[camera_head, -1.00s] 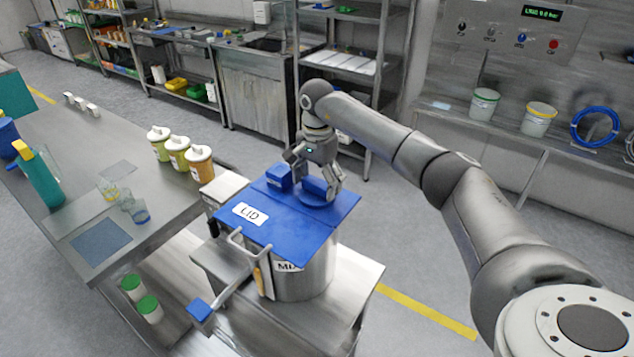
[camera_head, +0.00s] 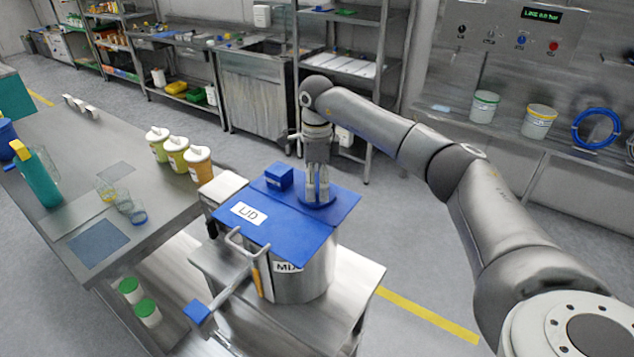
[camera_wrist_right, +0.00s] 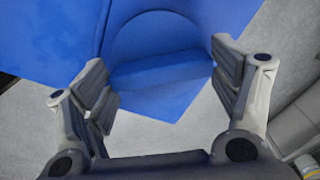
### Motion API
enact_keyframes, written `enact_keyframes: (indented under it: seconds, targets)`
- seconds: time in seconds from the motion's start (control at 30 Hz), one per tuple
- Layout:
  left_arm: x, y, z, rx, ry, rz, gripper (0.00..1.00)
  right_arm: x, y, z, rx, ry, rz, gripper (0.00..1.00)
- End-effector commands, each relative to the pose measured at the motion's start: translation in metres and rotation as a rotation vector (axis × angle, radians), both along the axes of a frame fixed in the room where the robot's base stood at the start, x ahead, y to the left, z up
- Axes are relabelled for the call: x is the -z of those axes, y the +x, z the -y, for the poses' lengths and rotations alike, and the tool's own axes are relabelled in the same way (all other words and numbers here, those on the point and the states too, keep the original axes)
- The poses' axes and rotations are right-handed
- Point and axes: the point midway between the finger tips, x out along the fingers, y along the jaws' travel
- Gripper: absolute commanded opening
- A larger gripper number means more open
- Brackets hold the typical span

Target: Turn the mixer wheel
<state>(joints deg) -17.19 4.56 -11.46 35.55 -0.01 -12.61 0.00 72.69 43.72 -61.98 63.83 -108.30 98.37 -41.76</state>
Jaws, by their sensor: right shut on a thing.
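The mixer wheel (camera_head: 327,202) is a blue disc on the right part of the blue lid, with a raised blue bar across it. The bar (camera_wrist_right: 160,70) shows in the right wrist view. My right gripper (camera_head: 318,197) points down onto the wheel and hides most of it in the head view. In the wrist view the right gripper's (camera_wrist_right: 165,92) fingers stand at the two ends of the bar, shut on it. The blue lid (camera_head: 285,228), labelled LID, covers the steel mixer pot (camera_head: 310,275). My left gripper is in no view.
A blue block (camera_head: 279,176) sits on the lid close to the wheel. A bent metal handle (camera_head: 245,250) and a lever with a blue pad (camera_head: 198,312) stand at the pot's front. A steel table (camera_head: 150,215) with bottles and jars is at the left.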

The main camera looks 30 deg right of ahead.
Motion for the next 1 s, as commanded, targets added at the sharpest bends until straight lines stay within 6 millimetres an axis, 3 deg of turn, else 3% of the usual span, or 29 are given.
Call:
enact_keyframes:
  seconds: [1.0]
  targets:
    - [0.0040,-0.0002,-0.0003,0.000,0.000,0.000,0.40,-0.0016,0.0006,0.0003,0.946,0.001,0.003,0.58]
